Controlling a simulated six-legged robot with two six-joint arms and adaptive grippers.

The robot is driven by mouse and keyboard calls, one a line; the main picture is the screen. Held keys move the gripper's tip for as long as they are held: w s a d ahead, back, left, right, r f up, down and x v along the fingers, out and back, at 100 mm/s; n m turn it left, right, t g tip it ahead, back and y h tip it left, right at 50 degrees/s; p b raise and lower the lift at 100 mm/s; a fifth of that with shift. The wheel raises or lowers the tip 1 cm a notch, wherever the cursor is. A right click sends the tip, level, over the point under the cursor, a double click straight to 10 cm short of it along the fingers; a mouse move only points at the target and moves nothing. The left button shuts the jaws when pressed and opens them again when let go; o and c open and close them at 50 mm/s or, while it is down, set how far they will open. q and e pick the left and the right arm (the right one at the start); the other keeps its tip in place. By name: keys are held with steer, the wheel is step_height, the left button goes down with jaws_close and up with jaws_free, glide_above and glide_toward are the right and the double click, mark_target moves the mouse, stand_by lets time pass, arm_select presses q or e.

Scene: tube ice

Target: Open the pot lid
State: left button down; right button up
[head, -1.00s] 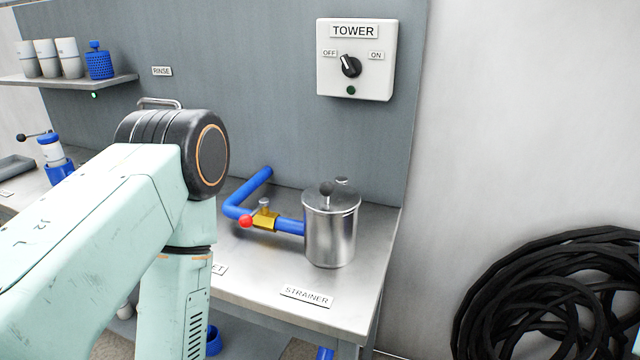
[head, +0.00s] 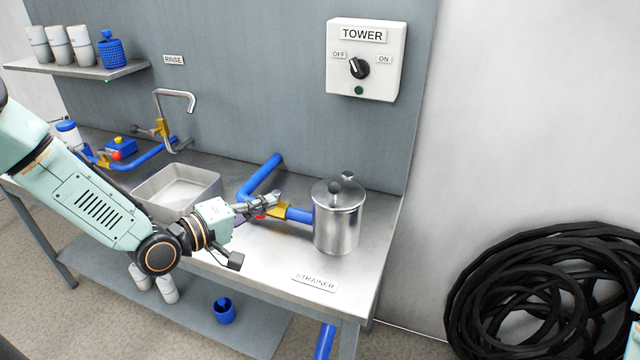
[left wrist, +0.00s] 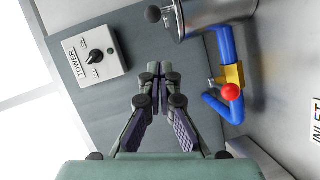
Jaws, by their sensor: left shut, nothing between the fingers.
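The pot is a steel strainer pot (head: 336,232) at the right end of the bench. Its lid (head: 338,195) is on, with a black knob (head: 334,187) on top. In the left wrist view the pot (left wrist: 205,14) is at the top, partly cut off, with the black knob (left wrist: 153,14) at its left. My left gripper (head: 272,199) is shut and empty, left of the pot and apart from it, in front of the blue pipe. It also shows in the left wrist view (left wrist: 160,72). My right gripper is not in view.
A blue pipe (head: 262,172) with a brass valve (head: 279,209) and red handle joins the pot's left side. A steel sink (head: 178,190) and tap (head: 175,96) are further left. A TOWER switch box (head: 365,62) hangs above. Black hose coils (head: 545,290) lie at right.

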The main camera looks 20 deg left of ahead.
mark_target(329, 188)
arm_select(q)
steer(key=shift+n, duration=0.5)
steer(key=w+d, duration=0.3)
steer(key=w+d+f+b, duration=0.1)
steer(key=w+d, duration=0.1)
steer(key=w, duration=0.1)
steer(key=w+d+b, duration=0.1)
steer(key=w+d, duration=0.2)
steer(key=w, duration=0.1)
steer(key=shift+d+f, duration=0.3)
steer(key=shift+d, duration=0.05)
steer(key=shift+w, duration=0.1)
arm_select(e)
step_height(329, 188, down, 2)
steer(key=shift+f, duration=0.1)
